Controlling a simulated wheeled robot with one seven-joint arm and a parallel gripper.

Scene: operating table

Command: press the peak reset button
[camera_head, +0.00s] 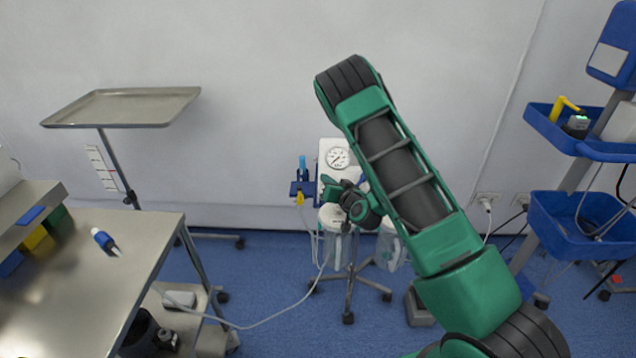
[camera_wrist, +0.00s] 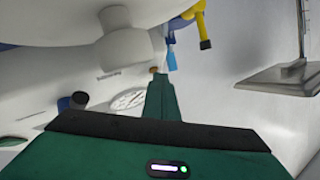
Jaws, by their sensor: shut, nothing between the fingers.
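A white suction unit with a round gauge (camera_head: 338,158) stands against the wall in the head view. The gauge face (camera_wrist: 128,98) also shows in the wrist view, beside my fingers. My gripper (camera_head: 332,184) is shut and empty, just below the gauge in the picture. In the wrist view my gripper (camera_wrist: 158,78) shows as a narrow green pair of closed fingers. A small orange-brown spot (camera_wrist: 153,70) shows right by the fingertips; I cannot tell whether they touch. I cannot make out a button labelled peak reset in either view.
White-lidded canisters (camera_head: 392,226) hang on the wheeled stand (camera_head: 348,295), with a loose hose. A blue holder (camera_head: 302,188) with a yellow piece is left of the gauge. A steel table (camera_head: 150,238) and tray (camera_head: 125,106) stand left. A blue cart (camera_head: 565,222) stands right.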

